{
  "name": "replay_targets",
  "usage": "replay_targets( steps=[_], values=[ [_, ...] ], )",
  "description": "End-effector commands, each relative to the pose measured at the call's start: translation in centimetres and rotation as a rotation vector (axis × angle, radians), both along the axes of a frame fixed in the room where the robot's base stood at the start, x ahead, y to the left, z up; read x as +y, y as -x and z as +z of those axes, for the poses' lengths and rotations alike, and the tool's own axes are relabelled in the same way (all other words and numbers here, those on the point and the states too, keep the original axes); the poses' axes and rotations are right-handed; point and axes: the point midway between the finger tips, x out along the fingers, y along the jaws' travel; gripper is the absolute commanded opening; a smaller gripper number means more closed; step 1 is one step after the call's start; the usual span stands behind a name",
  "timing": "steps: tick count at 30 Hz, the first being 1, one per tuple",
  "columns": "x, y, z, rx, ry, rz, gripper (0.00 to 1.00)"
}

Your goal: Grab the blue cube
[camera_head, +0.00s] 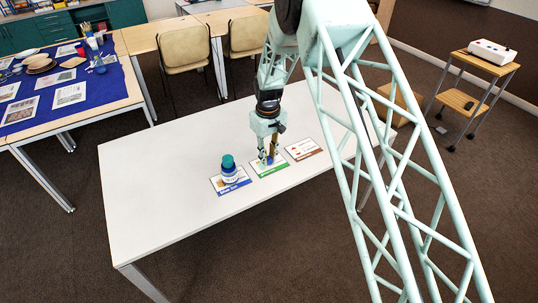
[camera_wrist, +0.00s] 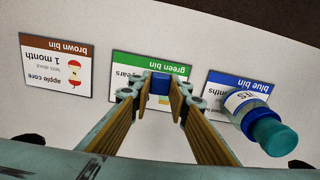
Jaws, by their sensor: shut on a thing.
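The blue cube (camera_wrist: 160,84) is between the two fingertips of my gripper (camera_wrist: 161,90) in the wrist view, over the green bin card (camera_wrist: 120,66). My gripper is shut on it. In the head view my gripper (camera_head: 268,160) points down at the green card (camera_head: 262,173), and a bit of blue shows between its fingertips. I cannot tell whether the cube touches the card.
A bottle with a teal cap (camera_head: 228,165) stands on the blue bin card (camera_head: 238,187), left of my gripper. The brown bin card (camera_head: 303,149) lies to the right. The white table (camera_head: 180,150) is otherwise clear. Chairs (camera_head: 185,52) stand behind it.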

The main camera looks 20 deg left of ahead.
Motion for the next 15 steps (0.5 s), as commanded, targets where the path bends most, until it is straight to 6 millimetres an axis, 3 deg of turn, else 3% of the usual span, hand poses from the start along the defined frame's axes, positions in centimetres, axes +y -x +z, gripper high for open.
replay_targets(
  steps=[15],
  values=[
    [-1.8, 8.8, 0.9, 0.002, 0.001, 0.001, 0.10]
  ],
)
